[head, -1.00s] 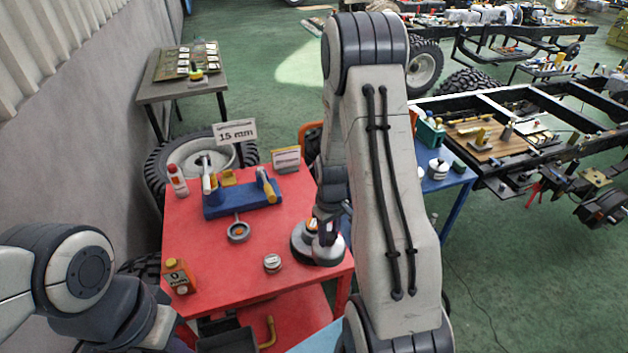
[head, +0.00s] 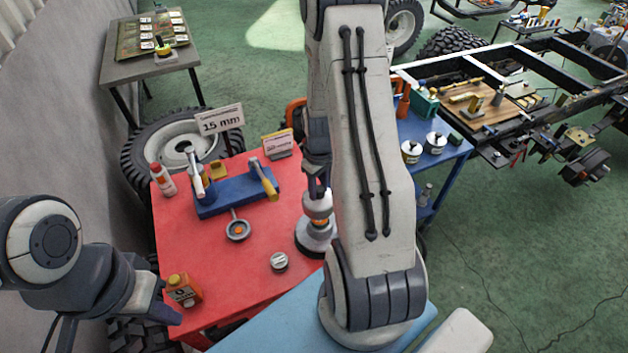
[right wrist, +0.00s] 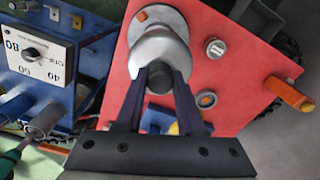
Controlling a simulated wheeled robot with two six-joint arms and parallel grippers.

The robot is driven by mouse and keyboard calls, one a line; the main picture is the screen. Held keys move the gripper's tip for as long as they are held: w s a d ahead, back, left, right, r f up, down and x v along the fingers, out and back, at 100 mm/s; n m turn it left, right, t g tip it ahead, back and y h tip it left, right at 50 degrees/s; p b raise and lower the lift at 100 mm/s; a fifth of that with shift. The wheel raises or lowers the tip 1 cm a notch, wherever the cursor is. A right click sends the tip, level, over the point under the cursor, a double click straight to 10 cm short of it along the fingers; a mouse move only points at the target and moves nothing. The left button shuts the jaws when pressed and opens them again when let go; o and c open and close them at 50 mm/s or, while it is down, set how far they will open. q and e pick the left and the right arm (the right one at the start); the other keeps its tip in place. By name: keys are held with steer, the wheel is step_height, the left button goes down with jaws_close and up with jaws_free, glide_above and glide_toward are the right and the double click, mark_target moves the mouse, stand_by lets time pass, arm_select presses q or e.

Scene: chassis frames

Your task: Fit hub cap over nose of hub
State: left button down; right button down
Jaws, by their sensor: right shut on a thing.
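The hub (head: 312,240), a grey disc-like base, stands at the right edge of the red table, with an orange part (head: 320,222) showing near its top. My right gripper (head: 318,188) points down over it, shut on the silver hub cap (head: 318,207). In the head view the cap appears above the hub; whether they touch I cannot tell. In the right wrist view, my right gripper (right wrist: 158,95) grips the rounded cap (right wrist: 160,50), which hides part of the hub (right wrist: 165,17). My left gripper (head: 168,314) is low at the left; its jaw state is unclear.
A blue table (head: 445,150) stands to the right. The front middle of the red table is mostly clear.

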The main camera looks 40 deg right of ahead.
mark_target(320, 201)
steer(key=shift+s+d, duration=0.15)
steer(key=shift+d, duration=0.1)
steer(key=shift+f+b, duration=2.25)
steer(key=shift+f, duration=0.65)
steer(key=shift+f+b, duration=1.45)
steer(key=shift+f, duration=0.6)
steer(key=shift+c, duration=2.2)
jaws_free()
step_height(320, 201, up, 11)
steer(key=shift+f+b, duration=0.2)
steer(key=shift+b, duration=0.7)
